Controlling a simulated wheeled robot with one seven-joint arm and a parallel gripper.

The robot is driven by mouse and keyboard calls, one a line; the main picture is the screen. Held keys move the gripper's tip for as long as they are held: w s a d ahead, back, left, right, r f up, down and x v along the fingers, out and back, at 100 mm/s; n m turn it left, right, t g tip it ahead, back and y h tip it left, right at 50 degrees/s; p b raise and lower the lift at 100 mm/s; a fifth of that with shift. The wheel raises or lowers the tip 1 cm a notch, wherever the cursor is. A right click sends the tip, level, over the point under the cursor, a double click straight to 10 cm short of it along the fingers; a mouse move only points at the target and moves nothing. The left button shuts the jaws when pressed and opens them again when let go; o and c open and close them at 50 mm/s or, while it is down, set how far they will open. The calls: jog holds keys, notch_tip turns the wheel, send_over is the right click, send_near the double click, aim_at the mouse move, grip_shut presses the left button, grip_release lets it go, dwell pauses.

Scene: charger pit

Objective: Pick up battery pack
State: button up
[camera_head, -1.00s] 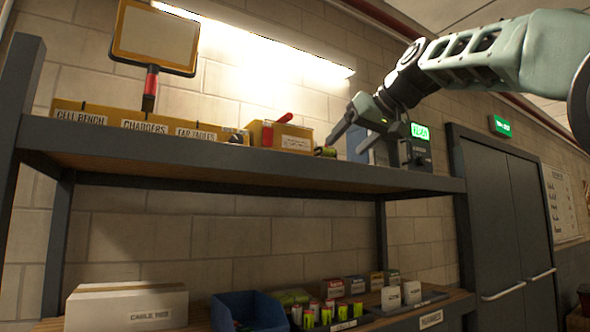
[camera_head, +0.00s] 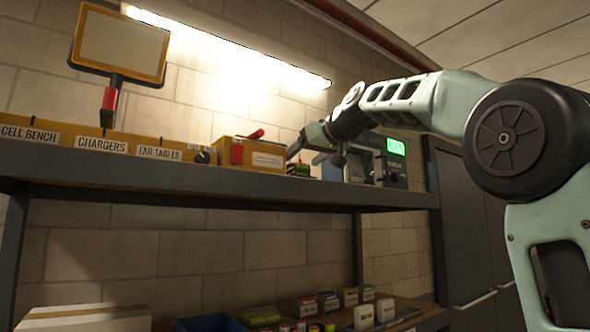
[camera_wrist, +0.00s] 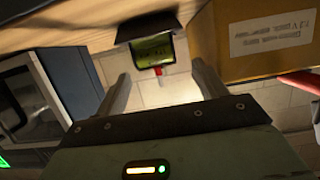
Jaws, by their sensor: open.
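The battery pack (camera_head: 298,169) looks like a small dark and green block on the upper shelf, right of a yellow box. In the wrist view the battery pack (camera_wrist: 153,48) shows a dark top, a yellow-green face and a red bit below. My gripper (camera_head: 304,157) is just above and beside it in the head view. In the wrist view my gripper (camera_wrist: 161,72) has its two fingers spread, with the pack ahead between their lines and nothing held. Whether the fingers touch the pack cannot be told.
The yellow box (camera_head: 250,155) with a red part stands close left of the pack. A grey device (camera_head: 393,172) with a green display stands close right, behind my gripper. The shelf edge (camera_head: 200,184) runs below. Labelled yellow bins (camera_head: 103,143) line the left.

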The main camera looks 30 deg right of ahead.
jog(key=p+x, duration=0.3)
jog(key=x, duration=0.1)
jog(key=shift+w+d, duration=0.2)
jog(key=shift+w, duration=0.15)
jog(key=shift+w+f, duration=0.25)
jog(key=shift+w, duration=0.1)
jog(key=shift+c, duration=0.3)
jog(key=c, duration=1.3)
jog(key=shift+r, duration=0.1)
